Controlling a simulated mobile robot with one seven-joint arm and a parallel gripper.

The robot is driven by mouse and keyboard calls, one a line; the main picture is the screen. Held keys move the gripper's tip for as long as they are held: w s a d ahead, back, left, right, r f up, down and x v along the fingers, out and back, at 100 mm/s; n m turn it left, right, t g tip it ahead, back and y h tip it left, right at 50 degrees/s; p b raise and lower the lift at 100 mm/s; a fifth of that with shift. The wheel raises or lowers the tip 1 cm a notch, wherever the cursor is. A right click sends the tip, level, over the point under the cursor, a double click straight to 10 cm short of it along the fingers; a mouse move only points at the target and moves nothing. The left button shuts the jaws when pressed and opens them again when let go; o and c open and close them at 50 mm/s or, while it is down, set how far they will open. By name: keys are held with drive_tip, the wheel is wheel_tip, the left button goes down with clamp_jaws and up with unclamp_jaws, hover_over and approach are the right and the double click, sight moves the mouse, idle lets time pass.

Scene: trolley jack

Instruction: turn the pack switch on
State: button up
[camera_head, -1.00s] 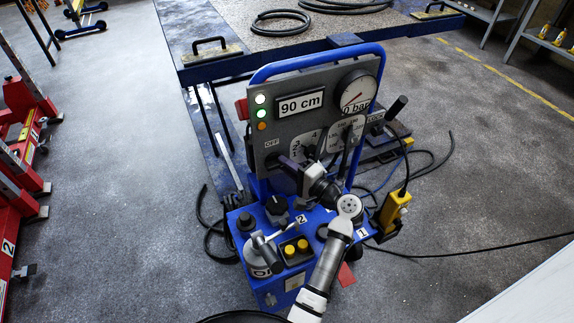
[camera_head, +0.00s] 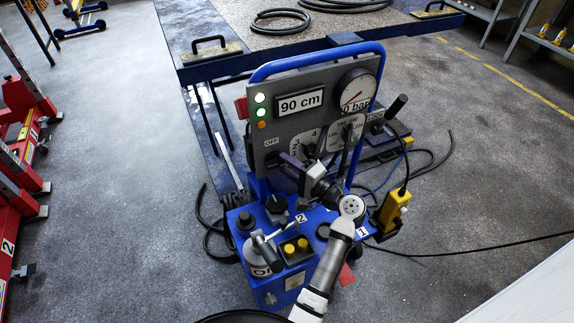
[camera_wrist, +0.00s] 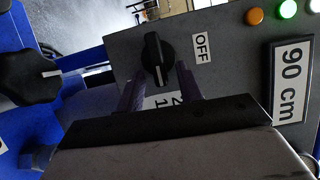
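A black rotary knob (camera_wrist: 157,58) with a white pointer line sits on the grey panel beside an OFF label (camera_wrist: 202,47); I take it for the pack switch. In the wrist view its pointer line runs down the picture, not toward OFF. My gripper (camera_wrist: 160,82) is open, its two dark fingers apart on either side of the knob's lower end. I cannot tell whether they touch it. In the head view my gripper (camera_head: 283,159) is at the panel's lower left, below the OFF label (camera_head: 271,142), and partly hides the knob.
The panel also bears lamps (camera_head: 260,98), a 90 cm display (camera_head: 300,103) and a pressure gauge (camera_head: 356,91). The blue base below carries knobs, a lever and yellow buttons (camera_head: 296,247). Another black knob (camera_wrist: 30,78) lies left in the wrist view. A yellow pendant (camera_head: 394,208) hangs at the right.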

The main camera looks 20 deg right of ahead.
drive_tip(key=b+v, duration=0.3)
drive_tip(key=v, duration=1)
drive_tip(key=shift+s+d+f, duration=0.1)
drive_tip(key=shift+s, duration=0.05)
